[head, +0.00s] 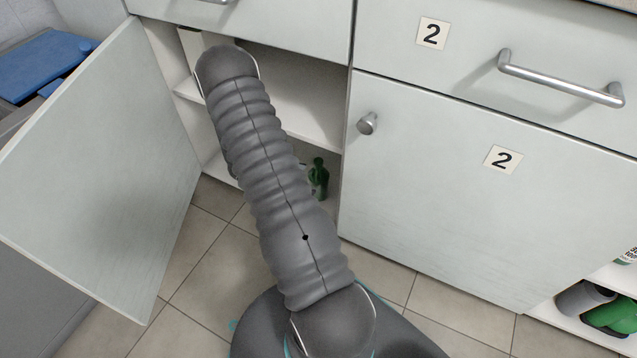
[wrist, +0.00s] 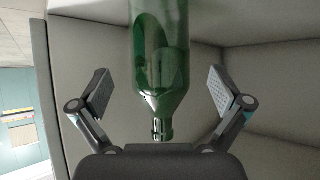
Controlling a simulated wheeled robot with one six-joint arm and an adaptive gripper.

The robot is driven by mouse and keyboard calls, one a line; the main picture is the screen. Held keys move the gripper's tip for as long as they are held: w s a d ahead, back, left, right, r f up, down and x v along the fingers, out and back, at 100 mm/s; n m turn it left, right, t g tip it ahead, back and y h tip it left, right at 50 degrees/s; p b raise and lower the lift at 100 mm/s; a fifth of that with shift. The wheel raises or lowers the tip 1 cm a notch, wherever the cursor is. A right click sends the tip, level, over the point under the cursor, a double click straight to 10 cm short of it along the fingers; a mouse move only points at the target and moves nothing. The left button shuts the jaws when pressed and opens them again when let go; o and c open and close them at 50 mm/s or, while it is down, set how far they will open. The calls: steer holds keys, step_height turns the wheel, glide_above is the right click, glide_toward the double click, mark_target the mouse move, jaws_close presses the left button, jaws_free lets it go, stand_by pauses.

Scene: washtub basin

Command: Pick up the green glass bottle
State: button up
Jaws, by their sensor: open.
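The green glass bottle (wrist: 160,55) is large in the wrist view, its neck pointing down in the picture. My gripper (wrist: 160,90) is open, with one finger on each side of the bottle and a visible gap on both sides. The bottle's base is cut off by the top of the frame. In the head view a green bottle (head: 319,178) stands low in the open cabinet, partly hidden by my arm; I cannot tell if it is the same one. My gripper is hidden in the head view.
The open cabinet door (head: 110,165) stands to the left of my arm. A shelf (head: 305,130) crosses the cabinet above the bottle. A closed door (head: 480,190) with a knob (head: 367,123) is to the right. Green and grey items (head: 610,315) sit at lower right.

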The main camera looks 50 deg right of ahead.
steer(key=shift+x, duration=1.75)
steer(key=c, duration=1.4)
steer(key=shift+c, duration=0.2)
steer(key=shift+r, duration=0.15)
